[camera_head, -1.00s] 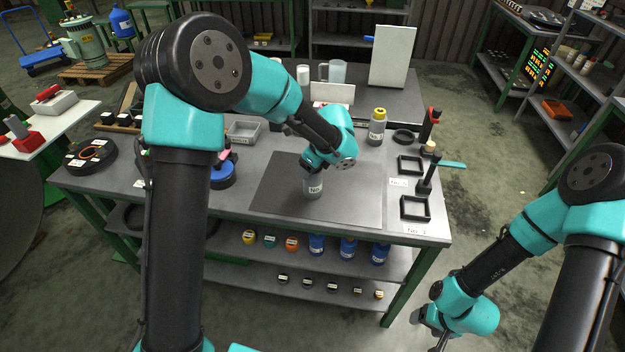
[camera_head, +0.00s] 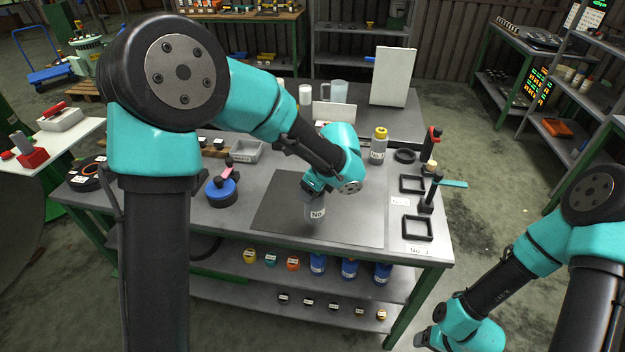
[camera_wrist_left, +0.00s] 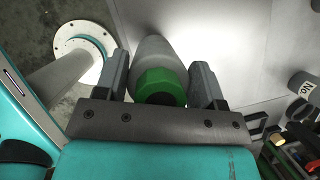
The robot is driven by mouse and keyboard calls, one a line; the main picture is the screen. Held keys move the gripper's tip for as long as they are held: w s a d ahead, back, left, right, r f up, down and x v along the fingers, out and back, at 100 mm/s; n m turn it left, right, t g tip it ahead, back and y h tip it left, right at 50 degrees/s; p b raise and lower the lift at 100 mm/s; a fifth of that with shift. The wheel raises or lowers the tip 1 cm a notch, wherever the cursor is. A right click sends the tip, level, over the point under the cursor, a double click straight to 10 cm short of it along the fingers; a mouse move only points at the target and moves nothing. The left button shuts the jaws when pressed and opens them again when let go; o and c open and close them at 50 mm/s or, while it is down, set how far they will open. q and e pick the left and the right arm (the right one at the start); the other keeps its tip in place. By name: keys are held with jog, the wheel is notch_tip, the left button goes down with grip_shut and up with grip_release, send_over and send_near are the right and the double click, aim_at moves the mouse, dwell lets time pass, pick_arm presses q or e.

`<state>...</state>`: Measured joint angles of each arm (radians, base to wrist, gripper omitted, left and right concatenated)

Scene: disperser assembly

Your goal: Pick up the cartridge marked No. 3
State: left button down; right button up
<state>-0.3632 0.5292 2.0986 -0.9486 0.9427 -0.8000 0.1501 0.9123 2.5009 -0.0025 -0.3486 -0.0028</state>
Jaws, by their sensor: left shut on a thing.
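My left gripper (camera_head: 314,196) points down over the dark mat (camera_head: 275,205) on the grey table. It is shut on a grey cylindrical cartridge (camera_head: 317,211) whose label starts with "No."; I cannot read the number. In the left wrist view the cartridge (camera_wrist_left: 153,50) lies between the two fingers, with a green end (camera_wrist_left: 160,88) towards the camera. I cannot tell whether its base touches the mat. A second cartridge, grey with a yellow cap (camera_head: 380,133), stands upright at the back right. My right gripper (camera_head: 424,341) is low at the lower right, away from the table, its fingers unclear.
Square black frames (camera_head: 417,228) and a stand with a teal arm (camera_head: 431,190) are on the table's right. A blue round object (camera_head: 222,192) is to the left. The lower shelf holds blue containers (camera_head: 349,268) and small labelled items. A white board (camera_head: 391,76) stands behind.

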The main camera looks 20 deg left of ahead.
pick_arm(q)
jog(key=s+d+r, duration=0.1)
jog(key=s+d, duration=0.2)
jog(key=s, duration=0.7)
